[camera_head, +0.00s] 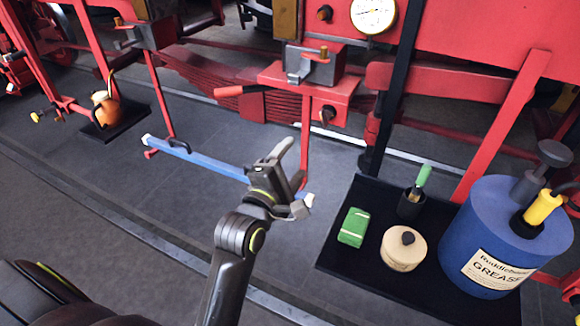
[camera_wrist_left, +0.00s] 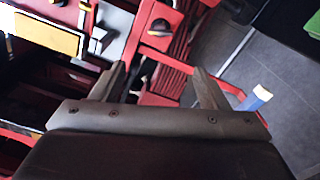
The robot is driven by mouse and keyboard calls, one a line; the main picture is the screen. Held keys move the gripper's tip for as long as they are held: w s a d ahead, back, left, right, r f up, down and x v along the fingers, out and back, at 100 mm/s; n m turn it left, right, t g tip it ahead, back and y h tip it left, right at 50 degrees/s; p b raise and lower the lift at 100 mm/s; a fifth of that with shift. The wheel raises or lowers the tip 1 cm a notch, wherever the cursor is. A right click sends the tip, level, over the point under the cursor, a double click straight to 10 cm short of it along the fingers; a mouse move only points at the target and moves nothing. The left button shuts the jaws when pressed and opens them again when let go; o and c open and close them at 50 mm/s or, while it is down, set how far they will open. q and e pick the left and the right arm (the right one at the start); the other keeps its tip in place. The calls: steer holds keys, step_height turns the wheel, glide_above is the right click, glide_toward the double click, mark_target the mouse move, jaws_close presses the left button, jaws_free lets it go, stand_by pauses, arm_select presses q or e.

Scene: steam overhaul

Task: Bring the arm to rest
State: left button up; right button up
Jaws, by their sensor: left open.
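My left gripper (camera_head: 284,158) is open and empty in the middle of the head view, above a blue bar and in front of the red machine frame. Its two fingers (camera_wrist_left: 162,88) stand apart in the left wrist view, with red machine parts behind them and nothing between them. My left arm comes up from the bottom of the head view. My right gripper does not show in either view.
The blue bar (camera_head: 205,162) passes close behind my left gripper. A black mat (camera_head: 340,255) at right holds a green-and-white block (camera_head: 353,227), a round tin (camera_head: 403,249), a dark cup (camera_head: 411,204) and a blue grease drum (camera_head: 500,225). The grey floor at left (camera_head: 100,200) is clear.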

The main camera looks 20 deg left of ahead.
arm_select(q)
steer(key=shift+s, duration=0.25)
steer(key=shift+f, duration=0.1)
step_height(320, 180, down, 20)
steer(key=w+a+f+m+g, duration=0.1)
steer(key=m+g, duration=0.3)
steer(key=m, duration=0.1)
steer(key=s+a+f+m+g, duration=0.1)
steer(key=s+f+m+g, duration=0.3)
steer(key=f, duration=0.7)
steer(key=s+a+f+m+g, duration=0.1)
steer(key=s+a+f+m, duration=0.1)
steer(key=s+f, duration=0.6)
steer(key=s+a+f+m+g, duration=0.2)
steer(key=s+f+m, duration=0.1)
steer(key=s+f, duration=0.4)
steer(key=s+a+f+m+g+y, duration=0.1)
steer(key=s+f+m+g, duration=0.2)
steer(key=s+f, duration=0.4)
steer(key=s+a+f+m+g, duration=0.2)
steer(key=s+f, duration=0.6)
steer(key=s, duration=1)
steer(key=shift+s+a+m+g+y, duration=0.2)
steer(key=shift+a+m+g+y, duration=0.15)
steer(key=shift+m, duration=0.75)
